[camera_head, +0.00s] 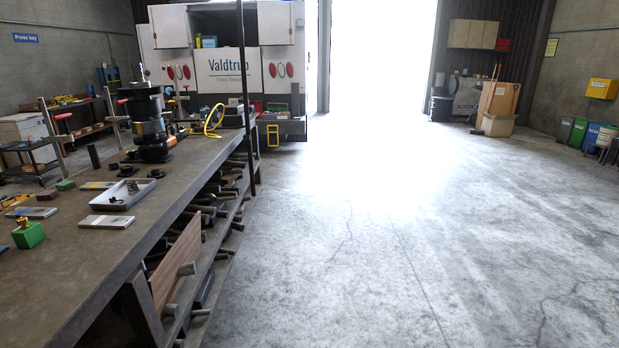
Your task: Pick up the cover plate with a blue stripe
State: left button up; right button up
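Several small flat plates lie on the workbench (172,190) at the left. One light grey plate (106,222) lies in front of a pale tray (124,198). Another plate (97,185), with a yellowish part, lies behind that tray, and a darker plate (31,212) lies further left. A small bluish patch (3,248) shows at the left picture edge, too cut off to identify. I cannot make out for certain which plate bears a blue stripe. Neither of my grippers is in view.
A dark transmission-like assembly (149,125) stands upright on the bench. A green block with a brass top (28,234) stands at the near left. Small dark parts lie around the tray. A dark post rises at the bench's right side. The concrete floor (420,240) to the right is clear.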

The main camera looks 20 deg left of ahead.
aim_at(40, 211)
jog(key=i, duration=3.8)
jog(key=u, duration=2.85)
